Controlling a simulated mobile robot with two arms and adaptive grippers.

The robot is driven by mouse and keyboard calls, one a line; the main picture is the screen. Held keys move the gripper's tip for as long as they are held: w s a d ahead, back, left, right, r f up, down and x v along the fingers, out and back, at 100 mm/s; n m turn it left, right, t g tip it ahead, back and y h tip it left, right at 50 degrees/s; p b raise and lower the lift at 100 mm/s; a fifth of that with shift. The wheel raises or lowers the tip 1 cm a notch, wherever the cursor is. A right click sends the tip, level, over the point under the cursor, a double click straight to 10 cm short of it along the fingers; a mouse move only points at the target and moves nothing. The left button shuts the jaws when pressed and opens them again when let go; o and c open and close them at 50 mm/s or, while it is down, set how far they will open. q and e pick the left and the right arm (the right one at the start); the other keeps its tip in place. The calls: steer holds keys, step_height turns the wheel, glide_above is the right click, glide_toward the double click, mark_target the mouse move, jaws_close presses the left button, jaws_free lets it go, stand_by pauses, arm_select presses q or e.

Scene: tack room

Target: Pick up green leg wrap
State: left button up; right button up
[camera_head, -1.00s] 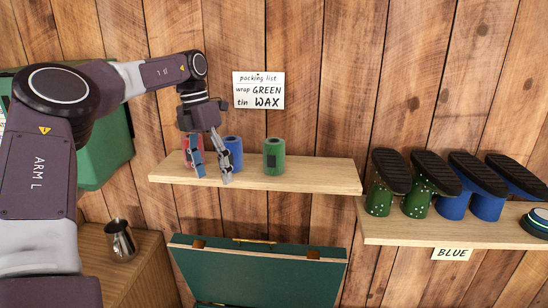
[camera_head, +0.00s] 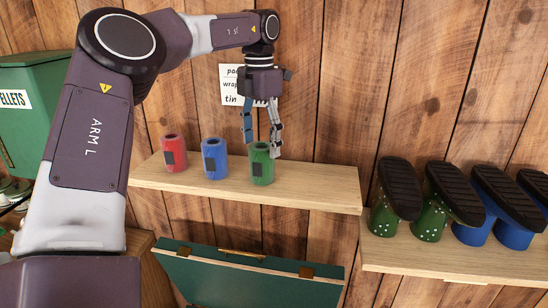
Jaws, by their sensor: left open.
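The green leg wrap (camera_head: 262,168) stands upright on the left wooden shelf (camera_head: 320,187), the rightmost of three rolled wraps. A blue wrap (camera_head: 214,160) and a red wrap (camera_head: 173,152) stand to its left. My left gripper (camera_head: 262,142) is open and points down right at the green wrap's top. One finger is by its upper left and the other by its right side. I cannot tell whether the fingers touch it. My right gripper is not in view.
A packing list (camera_head: 232,87) on the wall is partly hidden by my left gripper. An open green case (camera_head: 225,280) is below. A green pellets bin (camera_head: 40,105) stands at left. The left shelf's right end is clear.

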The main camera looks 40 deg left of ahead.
mark_target(261, 167)
arm_select(q)
steer(key=shift+w+f, duration=0.15)
steer(key=shift+d+f+p, duration=0.1)
steer(key=shift+f+p, duration=0.2)
steer(key=shift+f, duration=0.5)
steer(key=shift+s+f, duration=0.25)
steer(key=shift+f, duration=0.05)
steer(key=shift+s+f+p, duration=0.15)
steer(key=shift+f+p, duration=0.15)
steer(key=shift+p, duration=0.2)
steer(key=f+p, duration=0.2)
steer(key=f, duration=0.2)
steer(key=shift+w+f, duration=0.1)
steer(key=shift+w, duration=0.1)
steer(key=shift+f, duration=0.2)
steer(key=c, duration=1.3)
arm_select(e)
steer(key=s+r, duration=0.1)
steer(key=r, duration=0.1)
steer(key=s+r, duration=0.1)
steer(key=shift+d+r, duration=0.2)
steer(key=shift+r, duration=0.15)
arm_select(q)
steer(key=shift+r, duration=0.15)
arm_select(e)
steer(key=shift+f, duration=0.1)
